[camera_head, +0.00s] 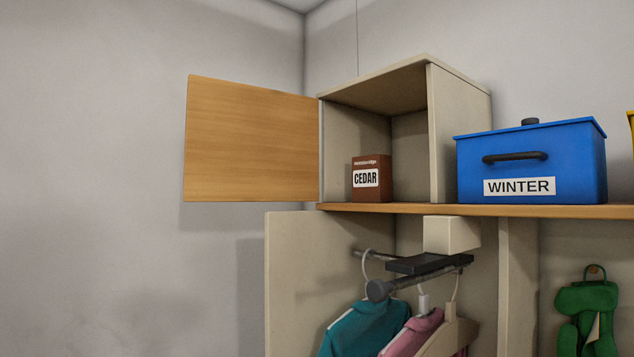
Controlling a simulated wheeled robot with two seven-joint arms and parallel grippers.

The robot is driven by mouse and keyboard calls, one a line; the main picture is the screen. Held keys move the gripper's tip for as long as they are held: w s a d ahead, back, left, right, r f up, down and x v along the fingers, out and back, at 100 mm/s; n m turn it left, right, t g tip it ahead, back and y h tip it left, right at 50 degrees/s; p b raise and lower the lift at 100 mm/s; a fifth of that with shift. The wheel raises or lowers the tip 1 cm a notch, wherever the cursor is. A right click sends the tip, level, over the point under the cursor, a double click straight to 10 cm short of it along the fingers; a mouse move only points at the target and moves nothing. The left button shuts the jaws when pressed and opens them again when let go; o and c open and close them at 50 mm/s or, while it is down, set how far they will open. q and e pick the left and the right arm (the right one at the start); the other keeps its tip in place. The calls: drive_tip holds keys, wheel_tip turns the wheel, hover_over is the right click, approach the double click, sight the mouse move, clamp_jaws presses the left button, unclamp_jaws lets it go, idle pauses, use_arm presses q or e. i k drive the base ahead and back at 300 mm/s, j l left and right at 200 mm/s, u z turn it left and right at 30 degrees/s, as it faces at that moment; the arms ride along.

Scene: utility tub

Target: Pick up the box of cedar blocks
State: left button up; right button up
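The box of cedar blocks (372,179) is a small brown box with a white "CEDAR" label. It stands upright inside an open cubby cabinet (460,140) on the wooden shelf, near the cubby's front. The cubby's wooden door (250,140) is swung wide open to the left. Neither of my grippers shows in the head view.
A blue lidded box (531,165) labelled "WINTER" stands on the shelf (540,211) right of the cubby. Below, clothes (365,328) hang from a rail (420,276). A green item (585,312) hangs at the lower right. A yellow edge shows at far right.

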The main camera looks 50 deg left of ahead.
sight(371, 176)
drive_tip(key=u, duration=1.4)
drive_tip(key=z, duration=0.25)
